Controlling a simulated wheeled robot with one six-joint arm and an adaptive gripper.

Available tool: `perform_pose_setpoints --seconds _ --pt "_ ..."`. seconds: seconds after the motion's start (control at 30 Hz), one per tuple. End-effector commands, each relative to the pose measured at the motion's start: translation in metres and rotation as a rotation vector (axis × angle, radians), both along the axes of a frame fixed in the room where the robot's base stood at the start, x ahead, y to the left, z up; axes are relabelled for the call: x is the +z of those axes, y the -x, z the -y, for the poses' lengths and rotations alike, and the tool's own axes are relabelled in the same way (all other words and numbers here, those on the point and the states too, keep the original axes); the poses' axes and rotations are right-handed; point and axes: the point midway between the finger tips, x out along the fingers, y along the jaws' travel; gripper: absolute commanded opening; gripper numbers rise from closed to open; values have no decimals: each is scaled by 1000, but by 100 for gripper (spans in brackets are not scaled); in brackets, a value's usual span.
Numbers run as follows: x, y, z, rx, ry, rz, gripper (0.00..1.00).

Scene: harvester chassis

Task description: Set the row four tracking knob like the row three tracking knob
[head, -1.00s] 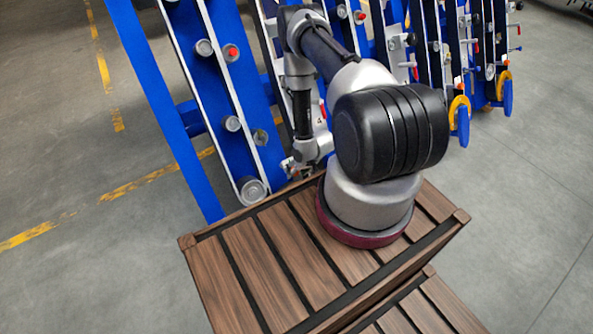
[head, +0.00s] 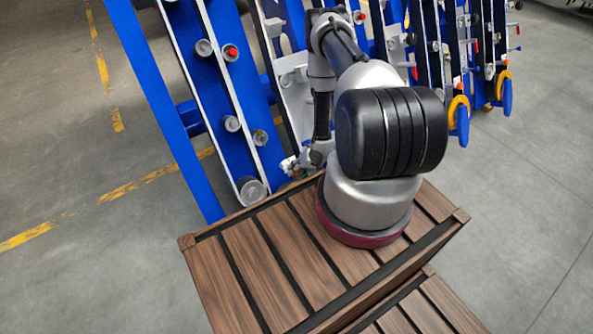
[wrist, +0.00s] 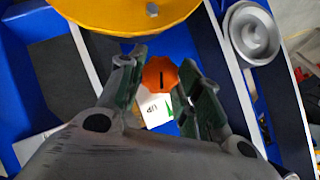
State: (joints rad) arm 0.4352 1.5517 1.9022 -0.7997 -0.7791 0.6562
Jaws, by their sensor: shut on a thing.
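In the wrist view an orange scalloped knob (wrist: 160,77) with a dark pointer line sits between the two fingers of my gripper (wrist: 162,63). The line stands nearly upright in that picture. The fingers are shut on the knob. A white label with a green mark (wrist: 155,110) shows partly behind the knob. In the head view my gripper (head: 296,166) is low among the blue row units, and the knob there is hidden or too small to tell. I cannot tell which row this knob belongs to, and I cannot make out the other tracking knob.
A yellow disc (wrist: 130,12) is close above the fingers in the wrist view, and a grey round roller (wrist: 252,33) is to the right. Blue row frames (head: 165,110) stand behind my wooden-slatted base. Grey floor is open at left and right.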

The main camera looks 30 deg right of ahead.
Motion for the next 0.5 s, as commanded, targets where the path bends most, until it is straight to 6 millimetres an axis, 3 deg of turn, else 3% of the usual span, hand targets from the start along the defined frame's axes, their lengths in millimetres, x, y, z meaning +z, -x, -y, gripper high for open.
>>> perform_pose_setpoints --seconds 0.5 --pt "-1 1 2 -89 -151 -6 10"
